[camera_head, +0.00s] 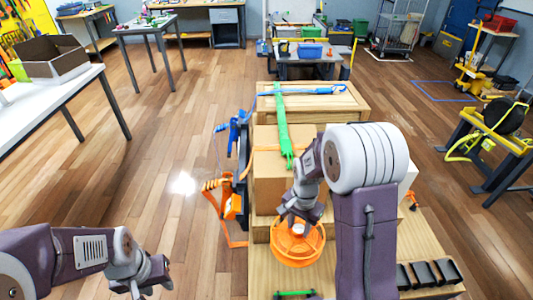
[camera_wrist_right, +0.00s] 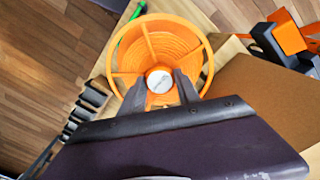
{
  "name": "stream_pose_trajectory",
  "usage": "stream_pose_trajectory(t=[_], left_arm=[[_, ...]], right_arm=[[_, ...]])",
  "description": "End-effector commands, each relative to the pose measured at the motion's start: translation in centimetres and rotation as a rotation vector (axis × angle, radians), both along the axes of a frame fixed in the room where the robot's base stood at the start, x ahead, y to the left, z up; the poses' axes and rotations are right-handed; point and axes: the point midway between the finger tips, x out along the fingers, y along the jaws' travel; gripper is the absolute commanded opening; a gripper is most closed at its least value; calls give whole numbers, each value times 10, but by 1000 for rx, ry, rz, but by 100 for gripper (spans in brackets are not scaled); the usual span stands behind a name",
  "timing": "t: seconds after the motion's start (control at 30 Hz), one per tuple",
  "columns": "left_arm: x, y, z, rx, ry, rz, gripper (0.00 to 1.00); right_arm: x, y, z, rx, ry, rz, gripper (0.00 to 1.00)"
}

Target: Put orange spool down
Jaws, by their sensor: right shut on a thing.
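The orange spool (camera_head: 297,246) is a round reel with spokes and a pale hub. In the head view it is at the lower middle, over the wooden top (camera_head: 342,272). My right gripper (camera_head: 299,222) reaches down to it from above and is shut on its hub. In the right wrist view the spool (camera_wrist_right: 160,33) faces the camera, with the fingers of my right gripper (camera_wrist_right: 160,88) on both sides of the hub. I cannot tell whether the spool touches the wood. My left gripper (camera_head: 152,289) is low at the left, away from the spool; its finger gap is unclear.
An orange ratchet strap (camera_head: 233,205) hangs at the left edge. Black bins (camera_head: 428,273) line the right front. A green item (camera_head: 295,294) lies at the front. Bare wood lies around the spool.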

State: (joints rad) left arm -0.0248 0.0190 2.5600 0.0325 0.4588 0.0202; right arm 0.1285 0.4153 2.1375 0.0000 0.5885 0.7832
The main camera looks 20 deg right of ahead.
Motion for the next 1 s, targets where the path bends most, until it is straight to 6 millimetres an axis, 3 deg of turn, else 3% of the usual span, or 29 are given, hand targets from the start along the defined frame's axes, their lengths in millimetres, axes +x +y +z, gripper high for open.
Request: stream_pose_trajectory(t=[0.17, 0.33, 0.4, 0.7, 1.0], left_arm=[[0, 0, 10, 0, 0, 0, 36], [0, 0, 44, 0, 0, 0, 36], [0, 0, 60, 0, 0, 0, 36], [0, 0, 64, 0, 0, 0, 36], [0, 0, 64, 0, 0, 0, 36]], right_arm=[[1, 4, 10, 0, -1, 12, 0], [2, 21, 45, 0, -1, 87, 0], [2, 30, 61, 0, -1, 210, 0], [0, 40, 64, 0, 0, 752, 0], [0, 40, 64, -1, -1, 915, 0]])
